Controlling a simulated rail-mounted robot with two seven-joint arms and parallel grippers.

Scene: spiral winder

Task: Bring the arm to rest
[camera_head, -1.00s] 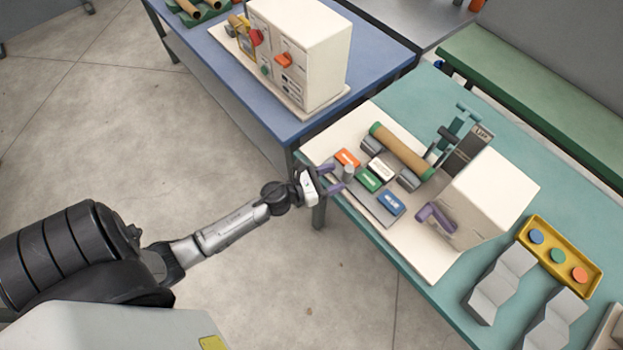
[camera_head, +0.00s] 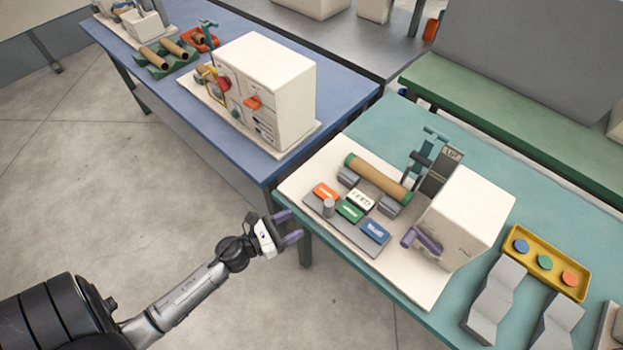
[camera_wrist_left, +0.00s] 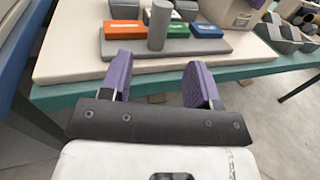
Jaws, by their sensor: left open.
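My left gripper (camera_head: 291,227) is open and empty, with two purple fingers spread. In the head view it is off the near left edge of the teal table, apart from the winder. In the left wrist view the gripper (camera_wrist_left: 163,85) points at the table edge, with nothing between the fingers. The winder's cream base board (camera_head: 420,289) lies on the teal table. My right gripper is not seen.
A blue table (camera_head: 230,152) at the back left holds a white cabinet (camera_head: 266,88) with coloured controls. A yellow tray (camera_head: 513,258) with three coloured discs and grey V-shaped holders (camera_head: 494,297) sit at the right. Open floor (camera_head: 150,200) lies at the left.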

